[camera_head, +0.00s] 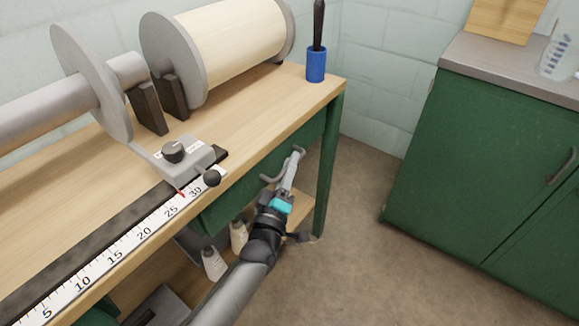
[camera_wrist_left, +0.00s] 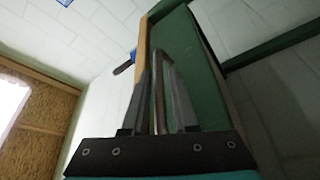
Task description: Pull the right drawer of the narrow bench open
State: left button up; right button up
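The narrow bench (camera_head: 108,262) has a wooden top and green drawer fronts. Its right drawer (camera_head: 232,208) is a green front under the right end of the top; it looks flush or nearly so. Its grey bow handle (camera_head: 268,178) is partly hidden by my left gripper (camera_head: 294,157). In the left wrist view, the handle (camera_wrist_left: 159,95) runs between the two fingers of my left gripper (camera_wrist_left: 160,62), against the green front (camera_wrist_left: 205,85). I cannot tell whether both fingers press on it. My right gripper is in neither view.
A blue cup (camera_head: 316,64) with a dark-handled tool stands at the bench's right corner. Rollers (camera_head: 245,40) and a ruler (camera_head: 150,230) are on top. Pale bottles (camera_head: 213,262) stand on the lower shelf. A green cabinet (camera_head: 470,170) is to the right, with clear floor (camera_head: 365,265) between.

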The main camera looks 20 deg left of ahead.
pick_arm(q)
jog(key=shift+c, duration=0.3)
grip_shut()
jog(key=shift+f, duration=0.1)
dwell(1.0)
